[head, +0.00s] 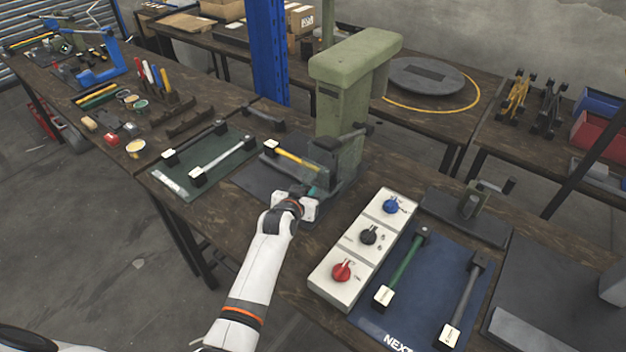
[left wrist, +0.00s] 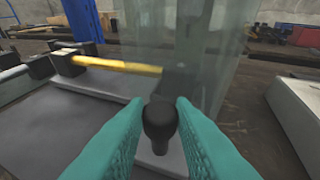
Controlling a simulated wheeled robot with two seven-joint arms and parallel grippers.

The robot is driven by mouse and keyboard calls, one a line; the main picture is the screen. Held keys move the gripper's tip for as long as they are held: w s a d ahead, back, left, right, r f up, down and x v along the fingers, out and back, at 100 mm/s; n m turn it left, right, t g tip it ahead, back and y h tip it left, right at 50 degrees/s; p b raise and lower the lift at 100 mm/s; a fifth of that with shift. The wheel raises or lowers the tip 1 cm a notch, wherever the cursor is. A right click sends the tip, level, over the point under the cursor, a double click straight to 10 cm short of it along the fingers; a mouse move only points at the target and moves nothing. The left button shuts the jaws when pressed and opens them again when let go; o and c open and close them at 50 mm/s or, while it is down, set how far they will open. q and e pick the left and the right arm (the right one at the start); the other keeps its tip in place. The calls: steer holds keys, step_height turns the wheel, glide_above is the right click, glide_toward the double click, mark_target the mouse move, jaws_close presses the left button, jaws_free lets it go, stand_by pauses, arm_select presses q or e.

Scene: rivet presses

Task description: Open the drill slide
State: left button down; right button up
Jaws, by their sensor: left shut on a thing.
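The green press (head: 345,115) stands on the bench in the middle of the head view. A clear guard panel stands at its front and shows large in the left wrist view (left wrist: 185,50). A yellow bar (head: 292,156) with dark end blocks lies at the press; it also shows in the left wrist view (left wrist: 120,64). My left gripper (head: 312,194) is low in front of the press. In the left wrist view its teal fingers are shut on an upright black knob (left wrist: 160,122) at a grey plate. I cannot tell how far the slide is open.
A white control box (head: 365,245) with blue, black and red knobs is right of my left arm. A green mat (head: 180,172) with bars lies left of the press.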

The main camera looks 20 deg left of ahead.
arm_select(q)
steer(key=s+a+p, duration=0.1)
steer(key=s, duration=0.1)
steer(key=s+a+p, duration=0.1)
steer(key=s, duration=0.2)
steer(key=s+a+p, duration=0.1)
steer(key=s+p, duration=0.1)
steer(key=s, duration=0.1)
steer(key=shift+s+a+r, duration=0.1)
steer(key=shift+s+r, duration=0.1)
steer(key=shift+s, duration=0.05)
steer(key=shift+s+a+f, duration=0.1)
steer(key=shift+s+a, duration=0.05)
steer(key=shift+s, duration=0.35)
arm_select(e)
step_height(320, 180, up, 6)
steer(key=shift+f, duration=0.2)
arm_select(q)
steer(key=c, duration=1.2)
jaws_free()
steer(key=shift+c, duration=0.2)
arm_select(e)
steer(key=shift+a, duration=0.1)
arm_select(q)
steer(key=v, duration=1.2)
steer(key=shift+b, duration=0.3)
arm_select(e)
steer(key=shift+f, duration=0.4)
